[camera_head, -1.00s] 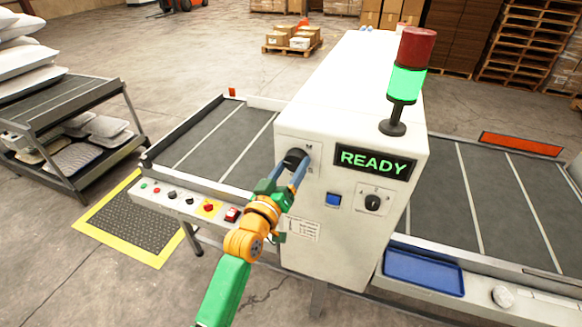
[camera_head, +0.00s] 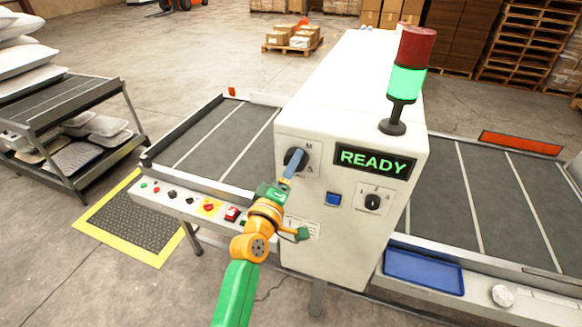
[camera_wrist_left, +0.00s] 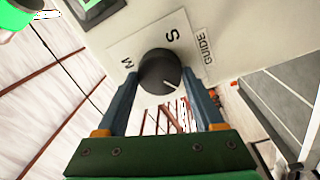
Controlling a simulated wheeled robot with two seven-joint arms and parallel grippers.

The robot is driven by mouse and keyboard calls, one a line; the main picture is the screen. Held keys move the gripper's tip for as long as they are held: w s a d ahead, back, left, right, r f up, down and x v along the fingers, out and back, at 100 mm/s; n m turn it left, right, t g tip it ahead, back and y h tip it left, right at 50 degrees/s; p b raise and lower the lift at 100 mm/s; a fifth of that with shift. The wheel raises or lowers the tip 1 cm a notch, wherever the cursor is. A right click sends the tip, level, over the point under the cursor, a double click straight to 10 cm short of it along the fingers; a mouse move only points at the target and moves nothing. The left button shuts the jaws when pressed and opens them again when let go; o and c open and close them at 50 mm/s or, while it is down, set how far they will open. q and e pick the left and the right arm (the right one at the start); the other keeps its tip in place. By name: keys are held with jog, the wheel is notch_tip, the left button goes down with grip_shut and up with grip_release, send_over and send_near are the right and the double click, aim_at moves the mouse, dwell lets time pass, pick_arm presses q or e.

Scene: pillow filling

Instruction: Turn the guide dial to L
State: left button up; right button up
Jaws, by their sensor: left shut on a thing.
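The guide dial (camera_head: 291,156) is a round black knob on a pale plate on the white machine's front, left of the READY display. In the left wrist view the dial (camera_wrist_left: 156,66) shows close up, with S, M and GUIDE printed around it. A white line on the knob points to the lower right in that view. No L is visible. My left gripper (camera_head: 297,161) is shut on the dial, one blue-grey finger on each side of it; the fingers also show in the left wrist view (camera_wrist_left: 160,76). My right gripper is not in view.
The READY display (camera_head: 374,161), a blue button (camera_head: 333,199) and a second dial (camera_head: 373,202) are right of the guide dial. A button strip (camera_head: 180,199) runs low on the left. A blue tray (camera_head: 424,272) lies at right.

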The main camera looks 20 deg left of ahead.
pick_arm(q)
jog(key=shift+n, duration=0.3)
jog(key=o, duration=1.4)
jog(key=s, duration=0.7)
jog(key=shift+a+f, duration=0.15)
jog(key=shift+f, duration=0.1)
